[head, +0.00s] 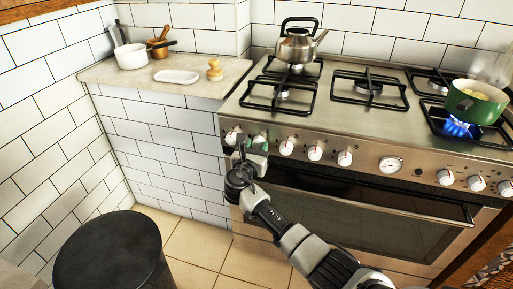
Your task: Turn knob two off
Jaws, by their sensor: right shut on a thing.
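The stove's front panel (370,159) carries a row of white knobs, with a round dial (391,164) among them. My right gripper (256,153) reaches up to the left part of this row and is shut on the second knob from the left (260,142). The gripper partly hides this knob, and its pointer cannot be read. The leftmost knob (232,136) is just left of the gripper, and the third knob (286,147) is just right of it. A blue flame (456,127) burns under the green pot (475,101) at the right. My left gripper is not in view.
A metal kettle (297,47) stands on the back left burner. The oven handle (400,212) juts out below the knobs, near my right arm. A counter (210,87) at the left holds small kitchenware. A black round-topped cylinder (108,255) stands at lower left.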

